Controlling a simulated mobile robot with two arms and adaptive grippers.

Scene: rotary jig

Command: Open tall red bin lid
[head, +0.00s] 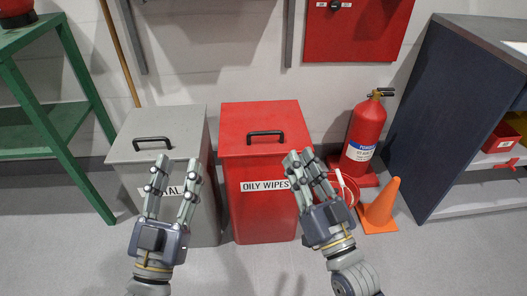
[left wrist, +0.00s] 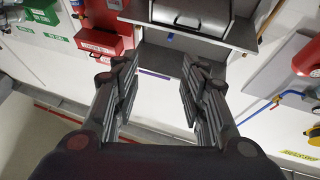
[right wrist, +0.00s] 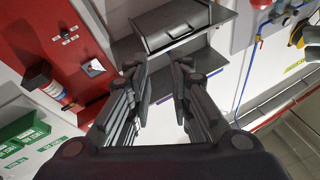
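The tall red bin (head: 260,205) stands on the floor in the middle of the head view, with a label reading OILY WIPES. Its red lid (head: 258,120) lies shut, with a black bar handle (head: 265,136) on top. My right gripper (head: 301,160) is in front of the bin's right front edge in the picture, its fingers slightly apart and empty. My left gripper (head: 178,166) is open and empty, in front of the grey bin. Neither gripper appears to touch the handle. The red bin does not show clearly in either wrist view.
A grey bin (head: 195,210) with a black handle stands left of the red bin. A fire extinguisher (head: 366,135) and an orange cone (head: 381,207) stand to the right, beside a dark cabinet (head: 440,110). A green rack (head: 45,118) is at the left. A broom handle leans behind.

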